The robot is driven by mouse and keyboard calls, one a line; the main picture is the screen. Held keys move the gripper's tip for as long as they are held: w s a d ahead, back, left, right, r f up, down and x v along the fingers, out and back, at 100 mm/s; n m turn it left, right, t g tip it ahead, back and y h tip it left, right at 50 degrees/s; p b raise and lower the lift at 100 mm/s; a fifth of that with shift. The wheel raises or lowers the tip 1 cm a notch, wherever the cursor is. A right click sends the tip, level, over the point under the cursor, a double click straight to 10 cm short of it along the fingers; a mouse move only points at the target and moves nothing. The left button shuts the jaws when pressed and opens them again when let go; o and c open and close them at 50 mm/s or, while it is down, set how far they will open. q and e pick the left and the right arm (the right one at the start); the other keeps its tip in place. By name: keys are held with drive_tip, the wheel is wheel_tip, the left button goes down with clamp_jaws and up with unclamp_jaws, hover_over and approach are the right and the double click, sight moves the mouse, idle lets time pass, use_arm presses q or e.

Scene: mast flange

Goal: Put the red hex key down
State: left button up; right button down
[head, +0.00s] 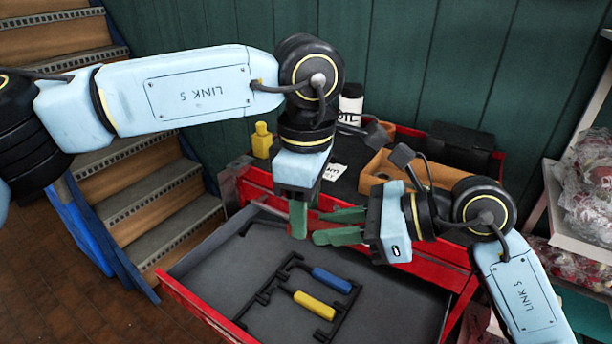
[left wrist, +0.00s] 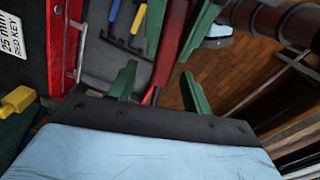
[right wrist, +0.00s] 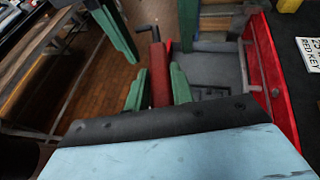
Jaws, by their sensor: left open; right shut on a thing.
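The red hex key (right wrist: 160,78) is held by its handle between the fingers of my right gripper (right wrist: 158,88), in the air. Its dark shaft end shows beyond the handle in the right wrist view. It also shows in the left wrist view (left wrist: 172,40); in the head view fingers largely hide it. My right gripper (head: 340,226) is shut on it, above the open drawer's rear part. My left gripper (head: 298,220) is open and points down close beside the right fingertips. Its fingers (left wrist: 158,88) lie either side of the key's near end in the left wrist view; contact is unclear.
The open drawer (head: 390,305) has a grey floor. A black rack (head: 262,299) in it holds a blue hex key (head: 331,280) and a yellow hex key (head: 314,305). A card reading RED KEY (right wrist: 310,55), a yellow bottle (head: 262,141) and an open box (head: 375,172) stand on the cabinet top.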

use_arm(q)
drive_tip(key=shift+f, duration=0.8)
drive_tip(key=shift+c, duration=0.3)
drive_tip(key=c, duration=1)
clamp_jaws()
use_arm(e)
drive_tip(key=c, duration=1.1)
unclamp_jaws()
